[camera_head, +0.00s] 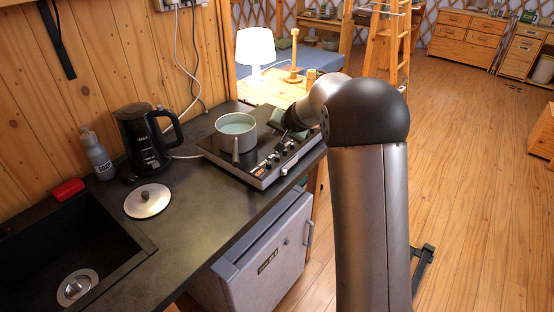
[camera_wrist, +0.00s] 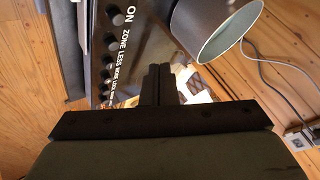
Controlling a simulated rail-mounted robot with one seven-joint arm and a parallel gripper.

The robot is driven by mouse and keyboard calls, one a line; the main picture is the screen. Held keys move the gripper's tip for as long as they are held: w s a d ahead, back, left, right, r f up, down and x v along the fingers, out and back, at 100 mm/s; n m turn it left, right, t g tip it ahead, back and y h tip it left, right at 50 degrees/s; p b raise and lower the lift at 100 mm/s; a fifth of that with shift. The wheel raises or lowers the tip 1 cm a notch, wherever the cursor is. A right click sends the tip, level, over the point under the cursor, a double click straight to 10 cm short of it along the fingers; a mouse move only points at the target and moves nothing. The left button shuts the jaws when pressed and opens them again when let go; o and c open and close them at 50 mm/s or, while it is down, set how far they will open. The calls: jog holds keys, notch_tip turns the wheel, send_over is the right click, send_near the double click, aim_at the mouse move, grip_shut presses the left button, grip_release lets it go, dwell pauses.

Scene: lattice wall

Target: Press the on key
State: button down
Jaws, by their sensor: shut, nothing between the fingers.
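The hob (camera_head: 250,175) lies on the dark worktop, with a row of small round keys along its front edge. In the wrist view its black panel (camera_wrist: 150,42) carries white labels. The on key (camera_wrist: 115,15) is a round black knob beside the word ON, near the top of that view, with several other keys below it. My gripper (camera_wrist: 160,70) is shut and empty; its fingertips are over the panel, to the right of and below the on key in that view. I cannot tell whether they touch the panel. In the head view my gripper (camera_head: 287,124) is at the hob's right end, partly hidden by my arm.
A pot (camera_head: 236,132) of pale liquid stands on the hob, close to my fingers in the wrist view (camera_wrist: 212,28). A kettle (camera_head: 145,140), a lid (camera_head: 148,201) and a soap bottle (camera_head: 97,155) stand left. A lamp (camera_head: 256,50) is behind.

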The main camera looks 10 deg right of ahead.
jog(key=b, duration=0.4)
send_over(278, 161)
notch_tip(278, 161, down, 6)
jog(key=shift+d+r, duration=0.1)
jog(key=shift+r, duration=0.05)
jog(key=shift+f+b, duration=0.35)
jog(key=shift+b, duration=0.05)
dwell(1.3)
jog(key=shift+f+b, duration=0.4)
jog(key=shift+b, duration=0.25)
jog(key=shift+f+b, duration=0.4)
jog(key=shift+b, duration=0.1)
dwell(0.4)
jog(key=shift+r, duration=0.1)
dwell(0.3)
jog(key=shift+r+p, duration=0.5)
jog(key=shift+r, duration=0.25)
jog(key=shift+r, duration=0.1)
jog(key=shift+r+p, duration=1.75)
jog(key=shift+r, duration=0.65)
